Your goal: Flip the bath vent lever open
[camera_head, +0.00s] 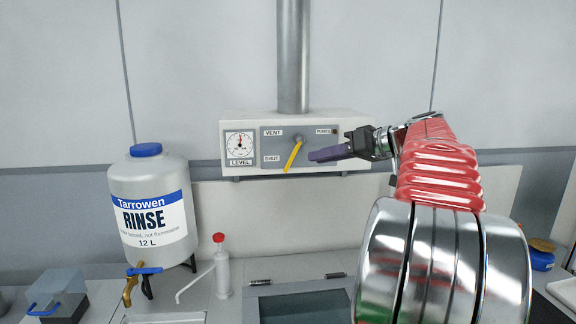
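The vent lever (292,157) is a yellow bar on a grey plate of the white wall box (353,124). It hangs from a round pivot and slants down and slightly left, its lower end near the SHUT label (272,158). The VENT label (273,132) is above, left of the pivot. My gripper (312,155), with purple fingers, reaches in from the right and points left. Its tips appear just right of the lever, with a small gap in the picture. The fingers overlap from this side, so their opening is hidden. Nothing shows held.
A LEVEL dial (239,145) is left of the lever plate. A metal duct (293,60) rises from the box. A rinse jug (150,205) with a tap stands left, beside a red-topped bottle (222,270). A dark-lidded basin (300,305) is below. My arm covers the right.

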